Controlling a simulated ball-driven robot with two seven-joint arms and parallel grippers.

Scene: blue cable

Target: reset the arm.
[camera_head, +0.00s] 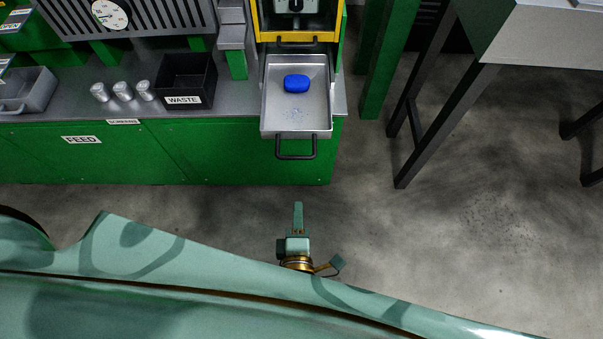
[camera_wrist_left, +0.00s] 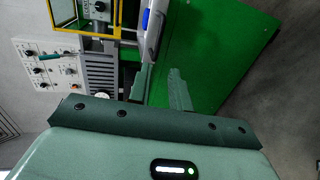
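My left gripper (camera_head: 298,208) points away from me over the bare floor, in front of the green cabinet and short of the open drawer. In the left wrist view its two fingers (camera_wrist_left: 160,88) stand apart with nothing seen between them, so it is open and empty. In the head view the fingers overlap and look like one narrow bar. My right gripper is in neither view. My own green body covers the bottom of the head view.
A metal drawer (camera_head: 270,115) with a black handle (camera_head: 296,157) is pulled out and holds a blue rounded block (camera_head: 296,84). A black WASTE bin (camera_head: 186,80) and several small metal cylinders (camera_head: 122,91) stand on the counter. A grey table (camera_head: 540,38) stands right. Floor between is clear.

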